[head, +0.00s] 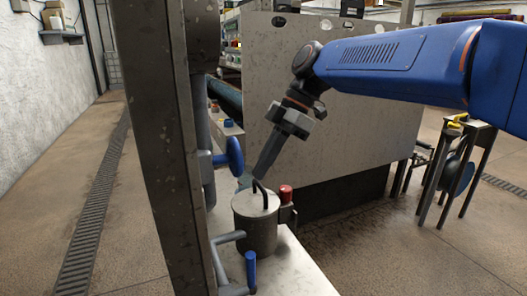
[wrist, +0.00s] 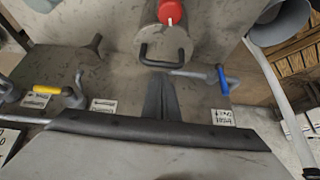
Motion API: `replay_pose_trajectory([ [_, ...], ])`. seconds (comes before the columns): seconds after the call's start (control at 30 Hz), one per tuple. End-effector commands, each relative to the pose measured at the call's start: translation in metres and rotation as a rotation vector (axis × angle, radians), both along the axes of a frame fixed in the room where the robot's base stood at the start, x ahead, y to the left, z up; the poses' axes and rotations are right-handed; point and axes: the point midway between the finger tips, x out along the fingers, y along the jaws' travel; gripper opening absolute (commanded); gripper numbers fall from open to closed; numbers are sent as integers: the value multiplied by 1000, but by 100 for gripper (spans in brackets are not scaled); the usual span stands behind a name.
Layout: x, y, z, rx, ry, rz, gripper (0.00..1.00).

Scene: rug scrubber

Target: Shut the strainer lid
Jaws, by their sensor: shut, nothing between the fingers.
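The strainer is a grey cylindrical pot (head: 255,232) on a pale bench in the head view. Its top is a flat round lid (head: 248,204) with a black hoop handle (head: 262,190). I cannot tell whether the lid sits fully down. In the wrist view, the black handle (wrist: 165,48) shows at the near end of a grey cylinder (wrist: 160,30). My gripper (head: 261,172) points down just above and behind the handle in the head view. In the wrist view, its dark fingers (wrist: 160,95) are together and empty, with the tips close to the handle.
A red knob (head: 286,193) stands right beside the pot. A blue-handled lever (head: 250,268) is in front, and a blue handwheel (head: 235,157) is at left. A yellow-handled lever (wrist: 47,90) shows in the wrist view. A tall metal post (head: 165,150) stands left of the pot.

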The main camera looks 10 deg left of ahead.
Motion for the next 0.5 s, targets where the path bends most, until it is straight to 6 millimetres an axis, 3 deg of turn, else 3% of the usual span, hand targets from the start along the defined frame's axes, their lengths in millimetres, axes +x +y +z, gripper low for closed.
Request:
replay_pose_trajectory([
  [0.5, 1, -2, -10, 0, -1, -1, 0],
])
